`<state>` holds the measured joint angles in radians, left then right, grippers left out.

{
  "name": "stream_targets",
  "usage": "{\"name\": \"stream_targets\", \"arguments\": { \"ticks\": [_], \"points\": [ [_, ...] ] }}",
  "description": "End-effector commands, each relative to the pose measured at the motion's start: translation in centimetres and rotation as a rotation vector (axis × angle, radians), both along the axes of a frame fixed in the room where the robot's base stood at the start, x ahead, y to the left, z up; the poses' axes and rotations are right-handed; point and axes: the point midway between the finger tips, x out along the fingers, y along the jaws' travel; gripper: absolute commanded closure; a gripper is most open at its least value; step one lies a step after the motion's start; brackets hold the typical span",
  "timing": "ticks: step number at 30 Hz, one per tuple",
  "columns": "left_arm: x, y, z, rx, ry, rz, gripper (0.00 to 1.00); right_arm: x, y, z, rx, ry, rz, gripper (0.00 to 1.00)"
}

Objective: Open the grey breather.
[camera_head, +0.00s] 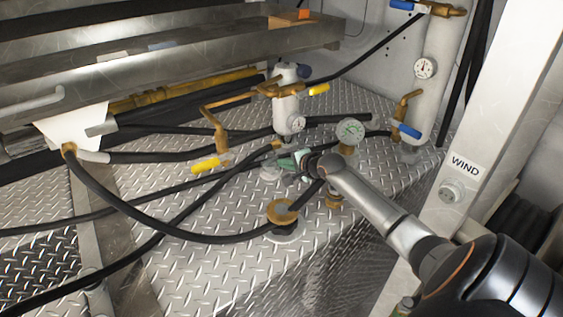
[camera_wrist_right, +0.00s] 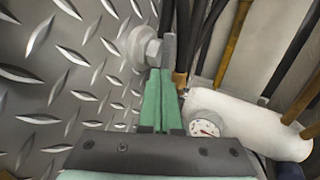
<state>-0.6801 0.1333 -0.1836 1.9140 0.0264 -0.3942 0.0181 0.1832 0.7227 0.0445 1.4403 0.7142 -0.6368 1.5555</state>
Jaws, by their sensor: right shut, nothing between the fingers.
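My right gripper (camera_head: 284,163) reaches in from the lower right over the diamond-plate deck. Its green fingers are shut together with nothing between them, as the right wrist view (camera_wrist_right: 162,78) shows. A pale grey round fitting (camera_wrist_right: 146,48), which looks like the grey breather, stands on the plate just left of the fingertips. A flat grey piece (camera_wrist_right: 169,48) shows right by the tips; I cannot tell whether they touch it. In the head view, a pale fitting (camera_head: 270,172) sits beside the fingertips, partly hidden by the gripper. My left gripper is not in view.
A pressure gauge (camera_head: 350,131) stands close behind the gripper. A brass fitting (camera_head: 281,211) with a black hose lies in front. Yellow-handled (camera_head: 206,165) and blue-handled (camera_head: 405,130) valves stand around. A white pillar marked WIND (camera_head: 465,165) rises at right.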

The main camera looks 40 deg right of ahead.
Motion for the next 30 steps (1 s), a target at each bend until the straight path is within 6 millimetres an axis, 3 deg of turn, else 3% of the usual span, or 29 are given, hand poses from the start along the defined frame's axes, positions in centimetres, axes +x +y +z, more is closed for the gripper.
{"name": "stream_targets", "arguments": {
  "ticks": [8, 30],
  "points": [
    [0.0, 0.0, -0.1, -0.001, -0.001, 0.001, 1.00, 1.4, -0.1, 0.0, 0.000, 0.000, 0.000, 1.00],
    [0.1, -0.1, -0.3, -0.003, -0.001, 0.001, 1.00, 1.5, -0.3, 0.0, 0.000, 0.000, 0.048, 1.00]
  ]
}}
